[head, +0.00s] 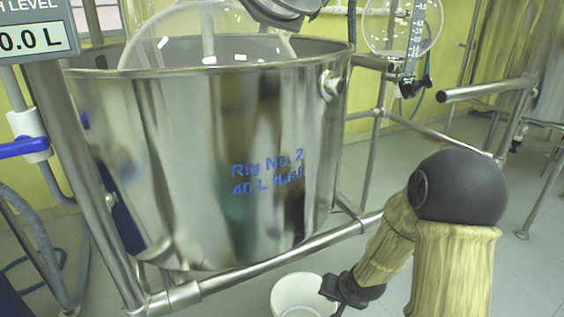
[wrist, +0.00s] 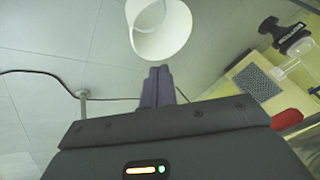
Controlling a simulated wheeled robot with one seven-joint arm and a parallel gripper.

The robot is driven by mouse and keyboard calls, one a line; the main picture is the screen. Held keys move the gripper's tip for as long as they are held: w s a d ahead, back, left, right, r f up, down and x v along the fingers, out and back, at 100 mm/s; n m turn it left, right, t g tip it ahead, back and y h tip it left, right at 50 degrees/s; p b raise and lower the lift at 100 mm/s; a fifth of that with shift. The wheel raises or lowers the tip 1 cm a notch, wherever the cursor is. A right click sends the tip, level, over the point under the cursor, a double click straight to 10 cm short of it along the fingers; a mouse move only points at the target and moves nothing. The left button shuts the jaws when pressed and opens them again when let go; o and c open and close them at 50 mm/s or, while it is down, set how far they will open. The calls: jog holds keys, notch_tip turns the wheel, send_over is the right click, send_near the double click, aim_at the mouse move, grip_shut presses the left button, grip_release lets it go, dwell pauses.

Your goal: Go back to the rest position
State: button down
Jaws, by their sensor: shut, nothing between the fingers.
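My gripper (wrist: 159,72) shows in the wrist view with its two dark fingers together and nothing between them. In the head view my arm, in a tan sleeve, comes in at the lower right and bends down; the fingertips there are hard to make out. A white bucket (wrist: 160,30) lies just past the fingertips in the wrist view. In the head view the same white bucket (head: 296,292) stands low at the bottom edge, left of my wrist, partly cut off. I cannot tell whether the fingers touch it.
A large steel vessel (head: 150,170) marked "Rig No. 2 40 L flask" hangs in a pipe frame (head: 262,262). A horizontal pipe (head: 485,90) sticks out at the right. A level display (head: 32,38) is at the upper left. Tiled floor (head: 510,270) is open at the lower right.

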jog(key=s+d+r+n+g+h+p, duration=0.2)
jog(key=s+r+n+g, duration=0.15)
jog(key=s+r, duration=0.9)
notch_tip(320, 180, up, 37)
jog(key=p, duration=3.7)
jog(key=shift+f+t, duration=0.15)
jog(key=shift+t, duration=0.3)
